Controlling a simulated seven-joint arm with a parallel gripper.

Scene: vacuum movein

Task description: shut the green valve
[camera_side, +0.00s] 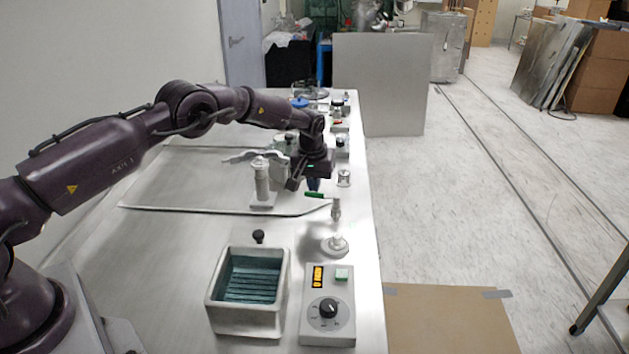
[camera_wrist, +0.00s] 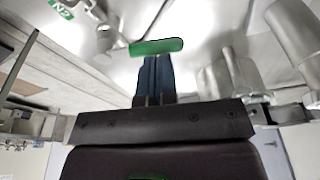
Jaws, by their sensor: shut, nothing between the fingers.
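The green valve handle (camera_side: 314,195) sticks out to the left from the top of a metal valve post (camera_side: 337,210), which stands on a round base on the bench. In the wrist view the green handle (camera_wrist: 156,47) lies across the picture just beyond my fingertips. My gripper (camera_side: 314,186) is shut with nothing between its fingers. It points down just above the handle in the side view. In the wrist view its blue fingers (camera_wrist: 154,62) are together, their tips at the handle's edge. I cannot tell whether they touch it.
A box with a teal ribbed inside (camera_side: 248,305) and a control unit with a black knob (camera_side: 328,308) stand at the front of the bench. A metal stand (camera_side: 262,185) is left of my gripper. Small jars (camera_side: 343,177) stand along the right edge.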

